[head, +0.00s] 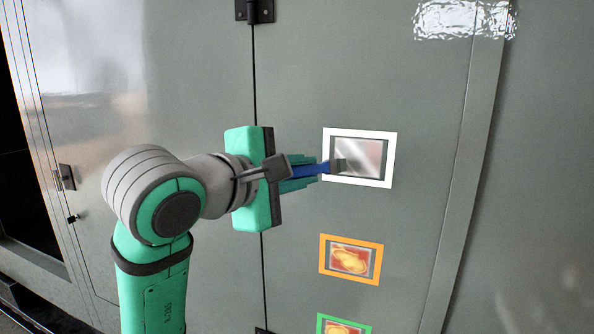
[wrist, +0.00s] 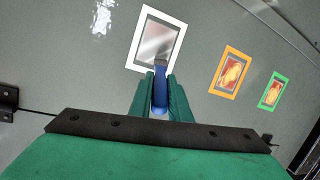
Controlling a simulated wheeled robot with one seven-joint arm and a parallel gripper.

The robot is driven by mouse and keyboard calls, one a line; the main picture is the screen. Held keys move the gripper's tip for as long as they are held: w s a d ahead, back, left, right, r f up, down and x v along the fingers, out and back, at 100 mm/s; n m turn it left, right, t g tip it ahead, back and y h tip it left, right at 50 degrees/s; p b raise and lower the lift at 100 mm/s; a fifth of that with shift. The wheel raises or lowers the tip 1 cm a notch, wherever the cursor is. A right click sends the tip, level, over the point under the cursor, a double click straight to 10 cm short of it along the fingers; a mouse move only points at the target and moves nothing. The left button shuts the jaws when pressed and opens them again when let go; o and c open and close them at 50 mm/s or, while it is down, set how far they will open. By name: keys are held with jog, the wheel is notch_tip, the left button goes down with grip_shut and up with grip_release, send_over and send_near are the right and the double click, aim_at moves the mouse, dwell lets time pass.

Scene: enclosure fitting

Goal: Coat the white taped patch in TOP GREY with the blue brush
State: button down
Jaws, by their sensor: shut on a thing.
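The white taped patch (head: 372,157) is on the grey enclosure door, the highest of three framed patches. Inside its white frame, grey shows along the left and upper edge; the rest is a shiny pale metal with a reddish tint. It also shows in the wrist view (wrist: 140,51). My gripper (head: 318,172) is shut on the blue brush (head: 322,168), which points at the patch. The dark brush tip overlaps the lower left of the patch in the head view; I cannot tell whether it touches. The wrist view shows the brush (wrist: 160,90) between my green fingers.
An orange-framed patch (head: 323,260) and a green-framed patch (head: 320,322) sit below the white one, both with red and yellow insides. A hinge (head: 255,10) is at the top of the door seam. A dark opening lies at the far left.

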jog(key=shift+s+d, duration=1.25)
jog(key=shift+d, duration=2.5)
jog(key=shift+w+a, duration=0.4)
jog(key=shift+a, duration=0.75)
jog(key=shift+w+a, duration=0.45)
jog(key=shift+a, duration=0.75)
jog(key=shift+w+a, duration=0.4)
jog(key=shift+a, duration=1.4)
jog(key=shift+w+a, duration=0.2)
jog(key=shift+a, duration=0.15)
jog(key=shift+w+a, duration=0.3)
jog(key=shift+a, duration=0.15)
